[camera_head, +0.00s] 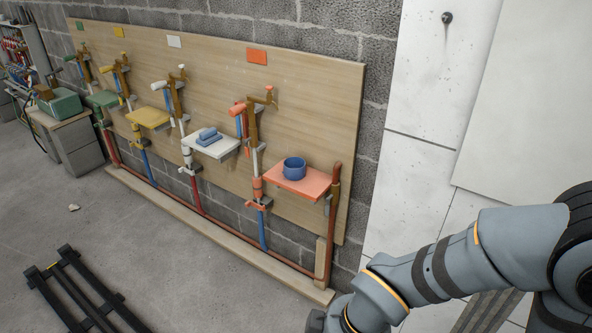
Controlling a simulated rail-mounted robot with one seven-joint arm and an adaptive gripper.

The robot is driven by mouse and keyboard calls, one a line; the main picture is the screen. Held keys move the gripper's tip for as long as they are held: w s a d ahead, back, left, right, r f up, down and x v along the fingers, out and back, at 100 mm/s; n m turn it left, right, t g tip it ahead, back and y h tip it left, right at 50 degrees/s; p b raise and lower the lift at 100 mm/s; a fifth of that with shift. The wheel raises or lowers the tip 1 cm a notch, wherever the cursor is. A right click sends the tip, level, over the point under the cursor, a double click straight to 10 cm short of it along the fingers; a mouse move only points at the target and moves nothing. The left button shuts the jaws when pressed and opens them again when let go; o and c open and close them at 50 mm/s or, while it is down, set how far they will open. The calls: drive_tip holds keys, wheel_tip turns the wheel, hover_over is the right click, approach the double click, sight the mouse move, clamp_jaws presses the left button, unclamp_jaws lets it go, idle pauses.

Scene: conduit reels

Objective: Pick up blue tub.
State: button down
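A small round blue tub (294,168) stands upright on the orange shelf (311,185), the rightmost one on the wooden wall panel. Its open top faces up. My grey arm reaches in from the lower right, below and to the right of the orange shelf, well apart from the tub. My gripper is not in view; the arm runs out past the bottom edge of the picture.
Left of it are a white shelf (226,152) with folded blue cloth (208,136), a yellow shelf (147,118) and a green shelf (102,98). Taps and pipes stand beside each shelf. A black rail frame (82,296) lies on the floor. Floor between is clear.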

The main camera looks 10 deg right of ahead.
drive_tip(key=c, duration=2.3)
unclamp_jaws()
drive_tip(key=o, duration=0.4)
